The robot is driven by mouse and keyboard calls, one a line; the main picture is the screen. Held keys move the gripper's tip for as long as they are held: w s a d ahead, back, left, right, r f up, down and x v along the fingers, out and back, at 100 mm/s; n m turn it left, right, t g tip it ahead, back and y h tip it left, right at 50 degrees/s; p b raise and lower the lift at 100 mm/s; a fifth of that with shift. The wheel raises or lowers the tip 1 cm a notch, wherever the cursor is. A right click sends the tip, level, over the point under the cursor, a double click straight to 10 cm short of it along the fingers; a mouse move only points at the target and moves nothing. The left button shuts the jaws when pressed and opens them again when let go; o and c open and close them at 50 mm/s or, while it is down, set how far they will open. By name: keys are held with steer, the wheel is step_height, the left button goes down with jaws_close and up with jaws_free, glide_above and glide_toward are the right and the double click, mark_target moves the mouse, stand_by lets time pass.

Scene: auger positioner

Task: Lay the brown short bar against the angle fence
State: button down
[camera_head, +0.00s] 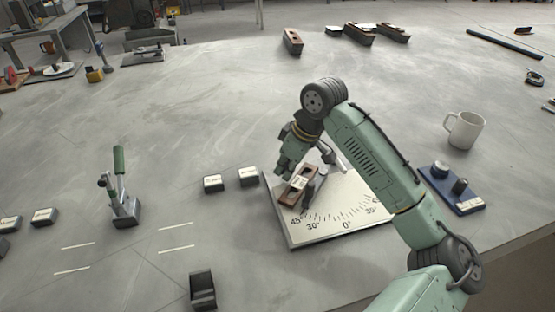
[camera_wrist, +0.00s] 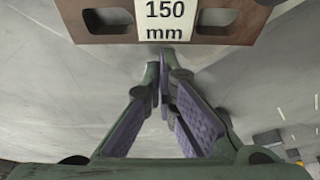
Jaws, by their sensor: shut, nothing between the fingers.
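A brown short bar (camera_head: 291,198) with a white label lies tilted across the white angle plate (camera_head: 335,215). The dark angle fence (camera_head: 312,190) runs close beside its right side; I cannot tell whether they touch. In the wrist view the bar (camera_wrist: 230,22) spans the top, its label reading 150 mm.
A white mug (camera_head: 463,131) and a blue block with dark knobs (camera_head: 452,190) stand right of the plate. A green-handled clamp (camera_head: 122,190) and small labelled blocks (camera_head: 213,183) are to the left. More brown bars (camera_head: 292,42) lie at the back.

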steer(key=shift+s+d, duration=0.1)
steer(key=shift+d, duration=0.05)
steer(key=shift+s+d, duration=0.35)
steer(key=shift+d, duration=0.45)
steer(key=shift+a, duration=0.1)
